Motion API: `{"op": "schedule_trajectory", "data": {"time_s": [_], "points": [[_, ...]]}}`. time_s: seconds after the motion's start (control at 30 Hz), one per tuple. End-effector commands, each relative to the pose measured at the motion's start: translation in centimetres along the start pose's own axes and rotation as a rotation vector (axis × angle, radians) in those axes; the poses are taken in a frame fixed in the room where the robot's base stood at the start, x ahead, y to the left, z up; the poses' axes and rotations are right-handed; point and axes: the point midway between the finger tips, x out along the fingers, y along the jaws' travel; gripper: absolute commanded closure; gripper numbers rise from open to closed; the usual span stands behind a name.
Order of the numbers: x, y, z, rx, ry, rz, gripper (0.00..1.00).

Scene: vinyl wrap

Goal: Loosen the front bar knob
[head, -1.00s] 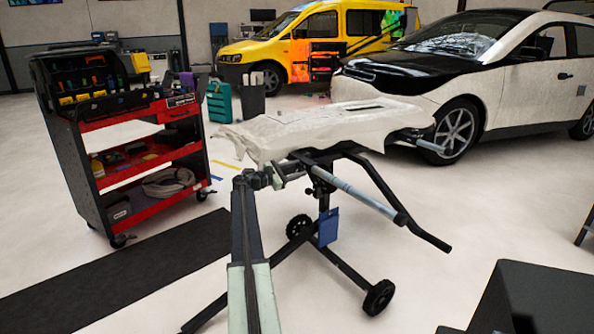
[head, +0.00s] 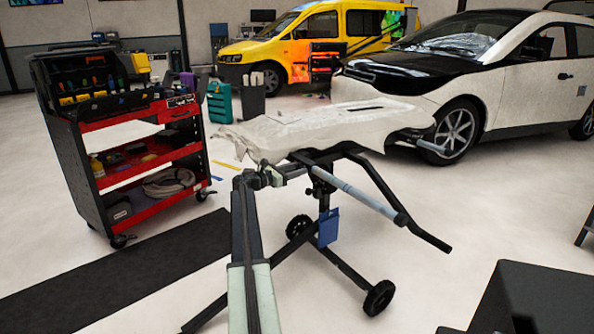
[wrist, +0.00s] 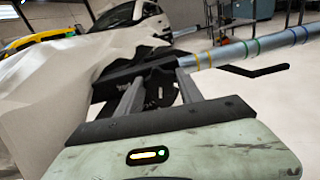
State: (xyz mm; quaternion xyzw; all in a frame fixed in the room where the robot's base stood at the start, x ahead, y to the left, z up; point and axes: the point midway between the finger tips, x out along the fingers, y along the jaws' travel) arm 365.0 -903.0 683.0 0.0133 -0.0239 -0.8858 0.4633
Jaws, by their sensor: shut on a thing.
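My gripper (head: 290,168) is at the near edge of the stand, just under the draped white panel (head: 325,125). In the wrist view, the two grey fingers of my gripper (wrist: 159,80) are on either side of a black knob-like part (wrist: 160,93), and the gripper is shut on it. The knob's exact shape is partly hidden by the fingers and dark bracket. A grey bar (head: 362,195) runs from beside the gripper toward the lower right. It also shows in the wrist view (wrist: 235,51), with coloured bands around it.
The wheeled stand (head: 345,264) has a blue pouch (head: 328,227) and a bent black handle (head: 385,190). A red tool cart (head: 82,180) stands at the left, and a white car (head: 490,75) stands behind the panel. Open floor lies between cart and stand.

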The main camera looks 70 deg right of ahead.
Motion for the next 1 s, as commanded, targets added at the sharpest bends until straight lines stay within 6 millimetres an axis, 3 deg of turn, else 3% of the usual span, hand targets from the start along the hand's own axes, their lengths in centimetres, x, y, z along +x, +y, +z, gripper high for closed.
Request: {"op": "schedule_trajectory", "data": {"time_s": [0.23, 0.27, 0.33, 0.73, 0.87, 1.0], "points": [[-0.4, 0.4, 0.0, 0.000, 0.001, 0.009, 0.97], [-0.4, 0.4, 0.0, 0.000, 0.001, 0.009, 0.54], [-0.4, 0.4, 0.0, 0.000, 0.001, 0.008, 0.35], [-0.6, 0.1, 0.0, 0.001, 0.000, 0.004, 0.35], [-2.2, 0.1, 0.0, 0.001, 0.000, 0.004, 0.35], [-5.0, 0.1, 0.0, 0.000, 0.000, 0.006, 0.35]]}}
